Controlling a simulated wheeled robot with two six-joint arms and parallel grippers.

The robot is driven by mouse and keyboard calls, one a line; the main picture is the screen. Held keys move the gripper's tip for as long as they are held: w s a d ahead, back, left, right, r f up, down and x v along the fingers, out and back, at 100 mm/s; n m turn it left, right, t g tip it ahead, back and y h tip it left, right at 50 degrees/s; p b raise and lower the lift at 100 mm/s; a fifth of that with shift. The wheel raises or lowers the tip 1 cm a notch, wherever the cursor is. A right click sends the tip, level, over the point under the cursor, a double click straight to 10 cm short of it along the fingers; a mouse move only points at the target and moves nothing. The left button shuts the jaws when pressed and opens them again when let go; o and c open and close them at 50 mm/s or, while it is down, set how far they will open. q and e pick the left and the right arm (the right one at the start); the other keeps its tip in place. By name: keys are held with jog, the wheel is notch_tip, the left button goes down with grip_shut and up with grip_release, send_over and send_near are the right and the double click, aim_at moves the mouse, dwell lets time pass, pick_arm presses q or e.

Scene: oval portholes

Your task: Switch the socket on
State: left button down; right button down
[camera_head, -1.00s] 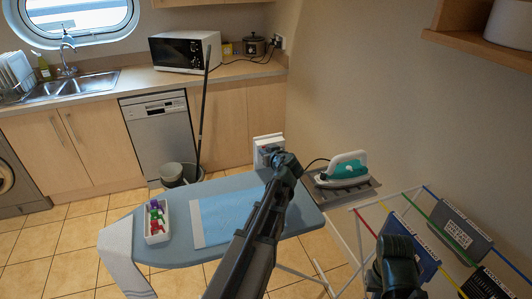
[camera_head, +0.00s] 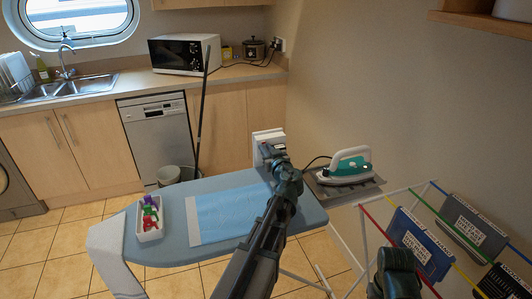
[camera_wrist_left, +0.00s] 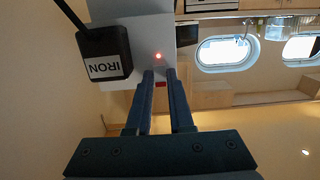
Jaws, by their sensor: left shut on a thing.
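The white socket (camera_head: 268,136) stands at the far edge of the ironing board, near the wall. In the left wrist view its pale plate (camera_wrist_left: 132,35) carries a black plug marked IRON (camera_wrist_left: 105,55), a lit red lamp (camera_wrist_left: 158,56) and a small red switch (camera_wrist_left: 160,86). My left gripper (camera_head: 267,152) reaches the socket's front. In the wrist view its two fingers (camera_wrist_left: 163,75) stand close on either side of the red switch, shut on it with a narrow gap. The switch's tilt is not clear. My right gripper's fingers do not show.
The ironing board (camera_head: 165,249) bears a blue cloth (camera_head: 232,212) and a white tray (camera_head: 149,235) of small coloured things. A teal-and-white iron (camera_head: 347,168) rests right of the socket. A rack with hanging labelled cards (camera_head: 424,243) stands at the right.

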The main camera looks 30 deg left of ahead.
pick_arm(q)
jog(key=c, duration=1.1)
grip_release()
jog(key=p+v, duration=0.1)
jog(key=v, duration=1.2)
jog(key=shift+s+d, duration=0.2)
jog(key=shift+d, duration=0.2)
